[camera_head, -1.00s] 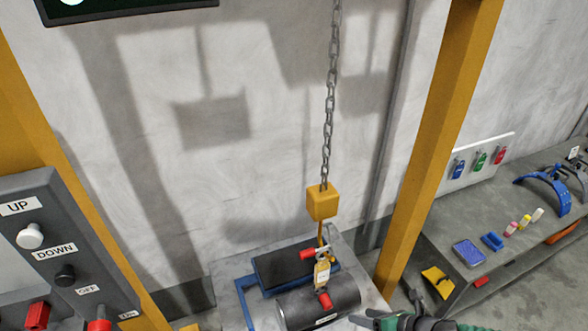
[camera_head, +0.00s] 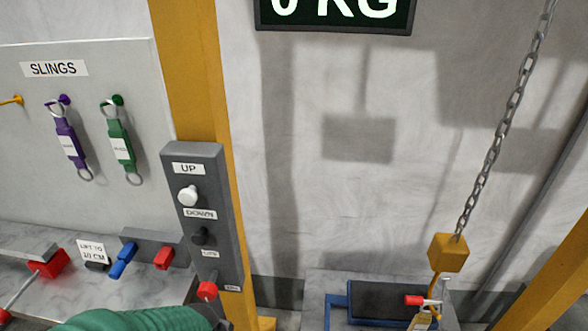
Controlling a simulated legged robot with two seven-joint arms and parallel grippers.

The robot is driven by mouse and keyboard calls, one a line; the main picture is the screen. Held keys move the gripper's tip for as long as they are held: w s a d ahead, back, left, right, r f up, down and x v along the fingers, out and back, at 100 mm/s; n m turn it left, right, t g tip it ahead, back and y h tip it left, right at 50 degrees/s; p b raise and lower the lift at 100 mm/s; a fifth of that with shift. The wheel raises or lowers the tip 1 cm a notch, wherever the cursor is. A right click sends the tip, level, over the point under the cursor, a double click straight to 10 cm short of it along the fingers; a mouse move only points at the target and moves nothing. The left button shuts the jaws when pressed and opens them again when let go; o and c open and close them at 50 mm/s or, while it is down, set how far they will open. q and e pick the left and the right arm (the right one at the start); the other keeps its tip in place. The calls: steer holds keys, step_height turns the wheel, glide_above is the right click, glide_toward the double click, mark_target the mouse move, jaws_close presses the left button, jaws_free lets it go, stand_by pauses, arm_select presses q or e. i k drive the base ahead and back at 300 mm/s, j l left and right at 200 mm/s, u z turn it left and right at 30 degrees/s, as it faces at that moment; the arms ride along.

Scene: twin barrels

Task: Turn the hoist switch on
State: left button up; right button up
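The grey hoist control box (camera_head: 212,215) is fixed to a yellow post left of centre. It has a white UP button (camera_head: 188,195) and a black DOWN button (camera_head: 200,236). Below them is the hoist switch with a red knob (camera_head: 207,290). A small label, apparently OFF, is above the switch and another small label is at its lower right; its setting is hard to tell. A green rounded part of my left arm cuts into the bottom left edge, just below and left of the switch. No gripper fingers show. My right gripper is out of view.
A chain with a yellow hoist block (camera_head: 448,252) hangs at right above a platform with a blue frame (camera_head: 337,311). A sling board (camera_head: 50,120) and a bench (camera_head: 150,285) with red and blue items stand at left. The display (camera_head: 335,12) reads 0 KG.

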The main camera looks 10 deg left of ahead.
mark_target(211, 283)
steer(key=u, duration=1.1)
